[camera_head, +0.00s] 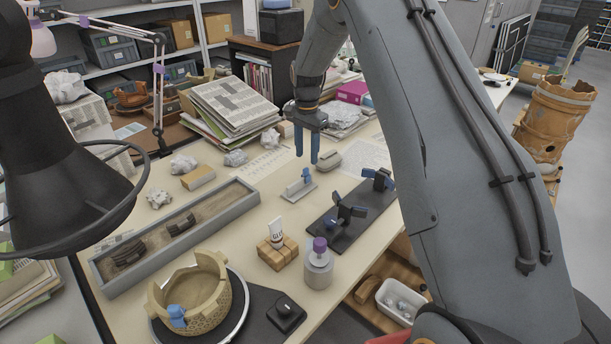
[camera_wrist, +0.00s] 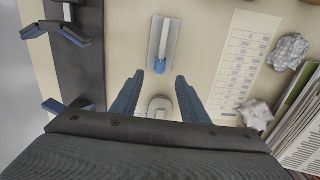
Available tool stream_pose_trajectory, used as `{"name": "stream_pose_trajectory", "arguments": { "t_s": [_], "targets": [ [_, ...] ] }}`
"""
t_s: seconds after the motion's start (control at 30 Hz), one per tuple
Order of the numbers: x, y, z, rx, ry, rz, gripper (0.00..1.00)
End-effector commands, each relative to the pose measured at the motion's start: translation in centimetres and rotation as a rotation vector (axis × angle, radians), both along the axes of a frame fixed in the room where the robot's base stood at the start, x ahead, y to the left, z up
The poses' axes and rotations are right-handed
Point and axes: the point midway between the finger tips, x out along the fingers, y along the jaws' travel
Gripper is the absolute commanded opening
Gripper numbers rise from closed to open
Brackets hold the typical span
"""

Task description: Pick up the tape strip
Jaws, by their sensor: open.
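A small blue piece that looks like the tape strip (camera_head: 307,174) sits on a light grey stand (camera_head: 296,190) near the table's middle. In the wrist view the blue tape strip (camera_wrist: 160,66) lies at the near end of a pale bar on the grey stand (camera_wrist: 153,46). My gripper (camera_head: 307,150) is open and empty above the table, behind the stand in the head view. In the wrist view my gripper (camera_wrist: 159,80) points down with its blue fingers apart, the strip just beyond the fingertips.
A rounded grey object (camera_head: 328,160) stands close by the gripper. A dark rail with blue-tipped clamps (camera_head: 342,220) lies right of the stand. A sand tray (camera_head: 233,205) with sherds, a taped bowl (camera_head: 211,297), a glue tube (camera_head: 276,232) and a purple-capped bottle (camera_head: 318,268) stand nearer.

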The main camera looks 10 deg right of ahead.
Motion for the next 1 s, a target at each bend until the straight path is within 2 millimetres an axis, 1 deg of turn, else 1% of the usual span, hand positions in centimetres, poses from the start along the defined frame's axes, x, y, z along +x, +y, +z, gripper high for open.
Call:
{"name": "stream_pose_trajectory", "arguments": {
  "t_s": [0.07,0.37,0.6,0.7,0.8,1.0],
  "targets": [
    [0.2,0.0,-0.6,0.0,0.002,-0.011,0.41],
    [-0.1,0.1,-3.4,0.0,0.004,-0.011,0.41],
    [-0.4,0.4,-6.6,0.001,0.003,-0.01,0.41],
    [-0.3,0.4,-7.4,0.0,0.001,-0.01,0.41],
    [-0.3,0.4,-7.8,0.0,0.0,-0.01,0.41],
    [-0.3,0.4,-7.9,0.0,0.0,-0.009,0.41]
  ]
}}
